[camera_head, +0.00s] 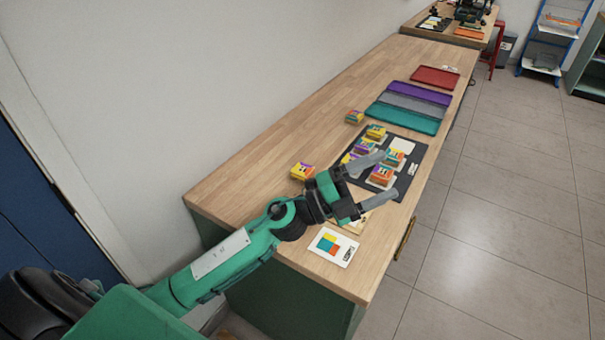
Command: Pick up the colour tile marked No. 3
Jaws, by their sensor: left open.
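Several small colour tiles in yellow, orange and purple lie on a black mat (411,160). One is at the mat's far side (375,131), one at its right (394,157) and one is near my fingers (381,174). Two more lie off the mat on the wood, a near tile (302,171) and a far tile (354,117). The numbers are too small to read, so I cannot tell which is No. 3. My left gripper (388,175) is open, with its fingers over the mat's near part, partly hiding tiles. My right gripper is not in view.
A white card with coloured squares (333,246) lies at the counter's (255,185) near end. Teal (402,118), grey and purple trays and a red tray (435,77) lie beyond the mat. A wall runs along the left; bare counter is at left.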

